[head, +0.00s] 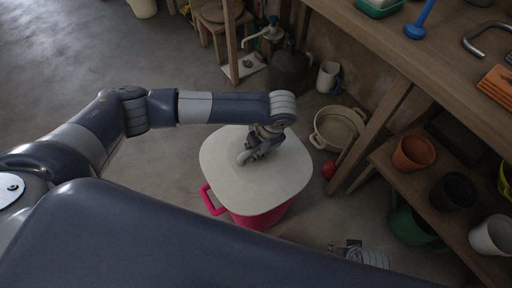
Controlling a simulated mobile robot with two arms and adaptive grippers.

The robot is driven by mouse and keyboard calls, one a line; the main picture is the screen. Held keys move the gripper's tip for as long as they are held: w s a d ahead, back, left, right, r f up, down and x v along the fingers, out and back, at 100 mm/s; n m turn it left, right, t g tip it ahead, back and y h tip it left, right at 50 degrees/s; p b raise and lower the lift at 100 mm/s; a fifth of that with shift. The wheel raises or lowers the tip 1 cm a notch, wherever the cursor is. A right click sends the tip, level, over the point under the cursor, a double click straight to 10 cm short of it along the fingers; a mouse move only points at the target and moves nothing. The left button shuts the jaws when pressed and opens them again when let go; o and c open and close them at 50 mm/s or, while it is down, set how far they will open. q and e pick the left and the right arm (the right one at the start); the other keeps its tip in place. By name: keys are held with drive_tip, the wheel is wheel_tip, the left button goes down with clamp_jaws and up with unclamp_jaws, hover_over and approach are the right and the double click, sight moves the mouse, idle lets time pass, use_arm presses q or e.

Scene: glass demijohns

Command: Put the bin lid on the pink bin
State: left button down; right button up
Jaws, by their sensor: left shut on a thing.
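The bin lid (230,178) is a pale, rounded-square plate, seen from above in the head view. It lies level over the mouth of the pink bin (258,219). The bin stands on the floor with a pink handle out to its left. I cannot tell whether the lid rests on the rim or is a little above it. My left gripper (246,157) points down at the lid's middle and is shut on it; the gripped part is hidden. My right gripper (346,246) shows low in the view, right of the bin, mostly hidden behind my body; its jaws are unclear.
A beige basin (338,128) stands right of the bin, near a wooden bench leg (372,133). A red ball-like thing (328,169) lies near it. A shelf with pots, including an orange pot (414,153), is at the right. The floor to the left is clear.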

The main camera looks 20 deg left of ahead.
use_arm(q)
drive_tip(key=shift+f+b, duration=0.45)
drive_tip(key=shift+f, duration=0.2)
drive_tip(key=shift+f+b, duration=0.4)
drive_tip(key=shift+f, duration=0.05)
use_arm(e)
drive_tip(key=w+v, duration=0.1)
drive_tip(key=v, duration=0.5)
drive_tip(key=shift+w+r, duration=0.4)
drive_tip(key=shift+w, duration=0.15)
drive_tip(key=shift+r+t, duration=0.15)
drive_tip(key=shift+t, duration=0.15)
use_arm(q)
drive_tip(key=shift+f, duration=0.15)
use_arm(e)
drive_tip(key=shift+a+r, duration=0.1)
drive_tip(key=shift+r, duration=0.35)
drive_tip(key=shift+s+r, duration=0.1)
drive_tip(key=shift+r, duration=0.05)
drive_tip(key=shift+s, duration=0.1)
use_arm(q)
drive_tip(key=shift+f+b, duration=0.2)
drive_tip(key=shift+b, duration=0.2)
use_arm(e)
drive_tip(key=shift+w+r, duration=0.2)
drive_tip(key=shift+r, duration=0.55)
